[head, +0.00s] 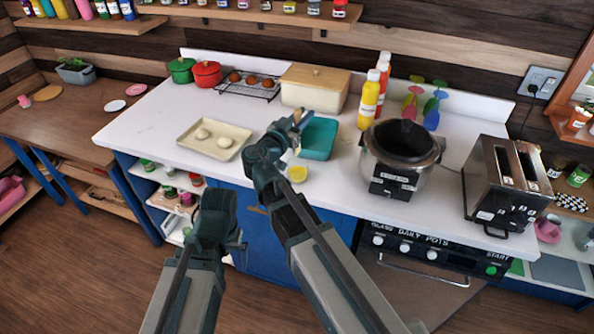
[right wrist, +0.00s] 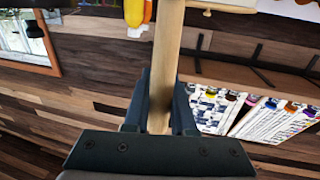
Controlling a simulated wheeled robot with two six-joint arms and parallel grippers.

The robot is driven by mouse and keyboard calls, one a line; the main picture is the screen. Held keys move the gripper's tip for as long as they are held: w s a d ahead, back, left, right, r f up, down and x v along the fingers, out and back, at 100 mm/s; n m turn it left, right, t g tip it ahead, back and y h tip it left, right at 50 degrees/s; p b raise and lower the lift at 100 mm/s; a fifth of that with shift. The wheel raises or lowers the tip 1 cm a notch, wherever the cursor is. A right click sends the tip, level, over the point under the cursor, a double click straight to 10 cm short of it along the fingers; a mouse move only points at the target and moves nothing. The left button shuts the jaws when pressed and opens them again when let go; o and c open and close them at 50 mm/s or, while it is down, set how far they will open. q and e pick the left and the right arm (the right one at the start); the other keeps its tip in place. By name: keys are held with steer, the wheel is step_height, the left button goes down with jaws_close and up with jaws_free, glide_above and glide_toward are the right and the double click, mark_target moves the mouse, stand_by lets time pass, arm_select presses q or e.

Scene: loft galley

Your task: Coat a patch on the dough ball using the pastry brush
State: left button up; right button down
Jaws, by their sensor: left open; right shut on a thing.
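My right gripper (head: 290,130) is above the counter, right of the tray and beside a teal dish (head: 318,140). It is shut on the pastry brush, whose light wooden handle (right wrist: 168,60) stands between the fingers in the right wrist view. The bristles cannot be made out. A small cup of yellow liquid (head: 297,173) stands near the counter's front edge, partly beside my right arm. My left gripper (head: 230,238) is open and empty, low before the counter front.
A steel pot cooker (head: 400,165) and a toaster (head: 507,185) stand on the right. The counter around the baking tray is clear.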

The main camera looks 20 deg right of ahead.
mark_target(300, 146)
stand_by(0.4)
step_height(300, 146, down, 3)
steer(key=b, duration=0.3)
steer(key=shift+f, duration=0.1)
step_height(300, 146, down, 6)
steer(key=b, duration=0.6)
steer(key=shift+f+b, duration=0.5)
steer(key=shift+b, duration=0.05)
stand_by(2.1)
steer(key=shift+r, duration=0.15)
step_height(300, 146, up, 7)
steer(key=p, duration=0.7)
